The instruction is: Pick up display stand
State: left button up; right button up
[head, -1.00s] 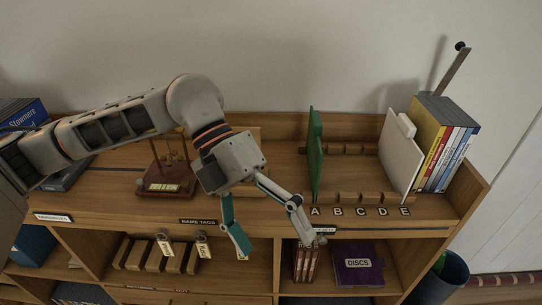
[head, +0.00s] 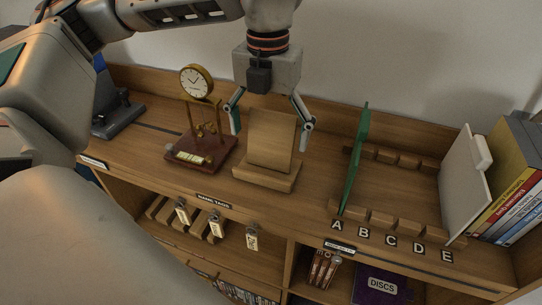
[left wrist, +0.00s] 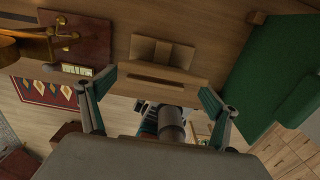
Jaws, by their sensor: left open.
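The display stand (head: 270,143), a light wooden piece with an upright back panel on a flat base, stands on the shelf top right of the clock. My left gripper (head: 270,134) is open and points down over it, with one finger on each side of the back panel. No grip on the stand shows. In the left wrist view the stand (left wrist: 162,52) lies ahead between the open fingers (left wrist: 158,86). My right gripper is not in view.
A gold clock (head: 197,83) on a dark red base (head: 203,150) stands close on the left. A green divider (head: 355,160) stands to the right, beside lettered slots. A white panel (head: 463,185) and several books (head: 510,195) are at the far right.

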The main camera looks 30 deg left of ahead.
aim_at(269, 147)
pick_arm(q)
jog(key=f, duration=0.4)
jog(key=shift+w+a+f, duration=0.15)
jog(key=shift+w+f, duration=0.1)
jog(key=shift+f, duration=0.1)
jog(key=c, duration=1.3)
jog(key=shift+r, duration=0.15)
